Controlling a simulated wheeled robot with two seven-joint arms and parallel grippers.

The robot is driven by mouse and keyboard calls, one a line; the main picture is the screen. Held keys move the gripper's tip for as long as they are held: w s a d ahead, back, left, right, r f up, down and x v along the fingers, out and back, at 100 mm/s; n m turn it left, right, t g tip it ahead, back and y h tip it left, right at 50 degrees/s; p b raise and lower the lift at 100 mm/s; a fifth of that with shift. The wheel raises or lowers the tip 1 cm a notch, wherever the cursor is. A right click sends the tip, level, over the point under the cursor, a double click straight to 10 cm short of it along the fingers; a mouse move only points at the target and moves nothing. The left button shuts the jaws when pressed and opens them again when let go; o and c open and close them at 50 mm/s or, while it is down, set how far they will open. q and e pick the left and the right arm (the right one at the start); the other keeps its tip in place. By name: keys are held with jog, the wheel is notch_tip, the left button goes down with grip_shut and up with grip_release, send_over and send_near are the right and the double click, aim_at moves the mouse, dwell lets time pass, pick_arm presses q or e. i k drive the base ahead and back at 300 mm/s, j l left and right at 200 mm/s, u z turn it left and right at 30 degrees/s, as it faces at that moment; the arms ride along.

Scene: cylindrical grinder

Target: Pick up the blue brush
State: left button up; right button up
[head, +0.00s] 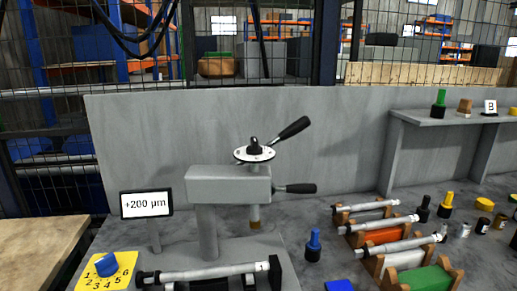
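The blue brush (313,240) appears to be the small upright piece with a blue handle and a dark lower end. It stands on the grey bench, right of the grinder (229,184) and left of the wooden racks. It looks free-standing, with nothing touching it. Neither of my grippers is in view.
Racks hold metal shafts (378,223) right of the brush. A blue block (338,286) lies in front at the bottom edge. A raised shelf (440,119) holds a green one (439,103).

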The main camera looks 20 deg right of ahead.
aim_at(313, 244)
jog(key=z, duration=1.2)
jog(key=i+l, duration=0.35)
jog(key=l, duration=0.25)
jog(key=i+l, duration=0.2)
jog(key=l, duration=0.15)
